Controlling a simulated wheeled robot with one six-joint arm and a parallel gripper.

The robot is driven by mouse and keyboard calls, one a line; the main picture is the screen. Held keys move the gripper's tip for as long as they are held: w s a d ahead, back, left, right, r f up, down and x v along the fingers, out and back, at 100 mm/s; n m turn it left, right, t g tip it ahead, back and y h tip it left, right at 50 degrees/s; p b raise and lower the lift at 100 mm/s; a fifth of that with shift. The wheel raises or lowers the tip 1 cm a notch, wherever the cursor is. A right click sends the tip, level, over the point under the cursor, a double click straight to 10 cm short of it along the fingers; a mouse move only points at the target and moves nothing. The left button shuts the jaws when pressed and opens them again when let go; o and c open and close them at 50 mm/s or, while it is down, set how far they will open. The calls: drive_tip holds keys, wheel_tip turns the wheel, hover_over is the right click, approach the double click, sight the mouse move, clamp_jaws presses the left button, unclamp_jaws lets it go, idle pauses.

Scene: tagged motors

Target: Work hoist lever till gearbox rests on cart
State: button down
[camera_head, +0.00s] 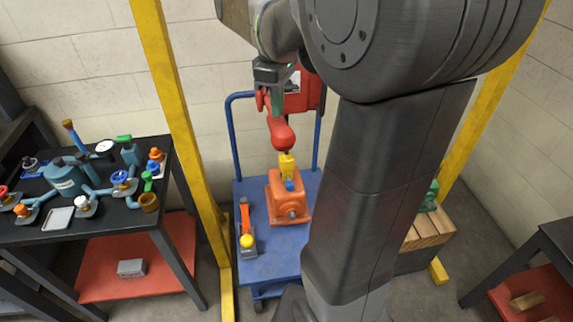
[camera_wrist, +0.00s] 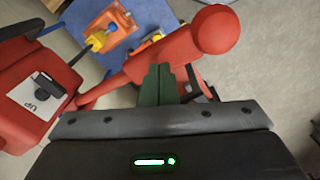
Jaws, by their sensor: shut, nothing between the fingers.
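The red hoist box (camera_head: 313,92) hangs behind my arm. In the wrist view the hoist box (camera_wrist: 30,88) carries a white label reading "UP". Its red lever (camera_wrist: 150,62) ends in a red ball (camera_wrist: 217,28); the ball also shows in the head view (camera_head: 283,138). The orange gearbox (camera_head: 287,204), under a yellow hook (camera_head: 287,165), is at the blue cart (camera_head: 262,262); whether it touches the deck I cannot tell. My gripper (camera_wrist: 158,70) is shut and empty, close to the lever. Whether it touches the lever is unclear.
Yellow posts (camera_head: 180,110) stand on both sides. A black table (camera_head: 95,232) with valves and pipes is at left. Wooden blocks (camera_head: 428,232) are at right.

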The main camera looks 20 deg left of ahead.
drive_tip(key=shift+f+b, duration=0.5)
drive_tip(key=shift+f, duration=0.55)
drive_tip(key=shift+s+d+f+b, duration=0.15)
drive_tip(key=shift+f+b, duration=0.45)
drive_tip(key=shift+f, duration=0.3)
drive_tip(key=shift+s+f+b, duration=0.15)
drive_tip(key=shift+f+b, duration=0.4)
drive_tip(key=shift+f, duration=0.4)
drive_tip(key=shift+s+d+f+b, duration=0.15)
drive_tip(key=shift+f+b, duration=0.45)
drive_tip(key=shift+f, duration=0.3)
drive_tip(key=shift+w+f+b, duration=0.1)
drive_tip(key=shift+f+b, duration=1.55)
drive_tip(key=shift+f, duration=1.2)
